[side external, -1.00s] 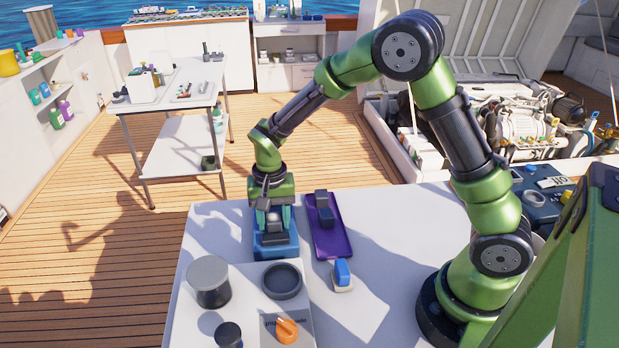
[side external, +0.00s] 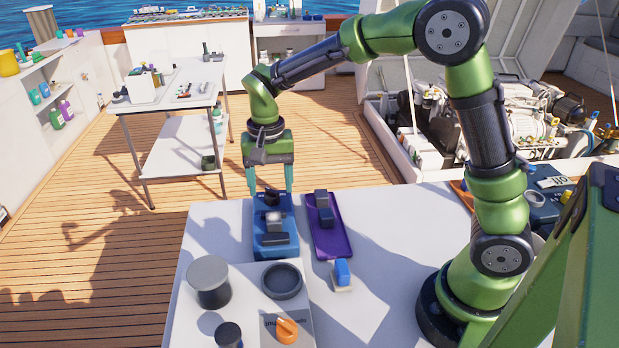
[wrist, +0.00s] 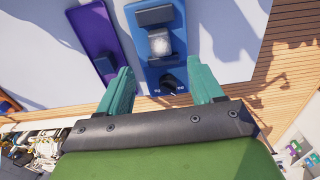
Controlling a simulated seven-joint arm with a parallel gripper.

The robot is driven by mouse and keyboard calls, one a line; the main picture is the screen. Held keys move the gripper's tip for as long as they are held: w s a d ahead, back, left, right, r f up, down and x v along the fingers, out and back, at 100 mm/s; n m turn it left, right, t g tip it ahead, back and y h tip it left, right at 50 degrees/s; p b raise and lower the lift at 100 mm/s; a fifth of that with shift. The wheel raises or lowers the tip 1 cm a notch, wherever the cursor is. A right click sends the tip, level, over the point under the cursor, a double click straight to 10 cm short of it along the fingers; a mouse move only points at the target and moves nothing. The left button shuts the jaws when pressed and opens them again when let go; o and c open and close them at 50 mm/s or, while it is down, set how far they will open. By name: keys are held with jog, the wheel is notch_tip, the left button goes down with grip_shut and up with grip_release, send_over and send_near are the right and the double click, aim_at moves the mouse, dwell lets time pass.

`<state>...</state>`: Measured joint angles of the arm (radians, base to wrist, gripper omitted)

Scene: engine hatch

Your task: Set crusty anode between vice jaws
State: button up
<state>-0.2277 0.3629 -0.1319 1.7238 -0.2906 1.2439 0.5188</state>
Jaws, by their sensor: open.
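A rough, whitish-grey block, which looks like the crusty anode (side external: 274,221), rests on a blue base (side external: 262,250) that looks like the vice. My gripper (side external: 270,186) is open and empty, raised above the far end of the blue base. Its teal fingertips are spread wide in the wrist view (wrist: 163,80), apart from the block.
A purple tray (side external: 330,243) with dark blocks lies just right of the base. Nearer stand a grey cylinder (side external: 208,283), a dark round dish (side external: 282,281), an orange knob (side external: 287,331) and a blue-handled brush-like item (side external: 342,273).

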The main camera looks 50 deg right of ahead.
jog(key=s+d+r+n+t+y, duration=0.1)
jog(key=s+r+n+t+y, duration=0.15)
jog(key=s+r, duration=0.7)
jog(key=s+r+n+t, duration=0.1)
jog(key=s+t, duration=0.3)
jog(key=s, duration=0.4)
jog(key=shift+s+d+n+t, duration=0.3)
jog(key=shift+d+n+t, duration=0.1)
jog(key=shift+n, duration=0.35)
jog(key=shift+r+h, duration=0.1)
jog(key=shift+h, duration=0.15)
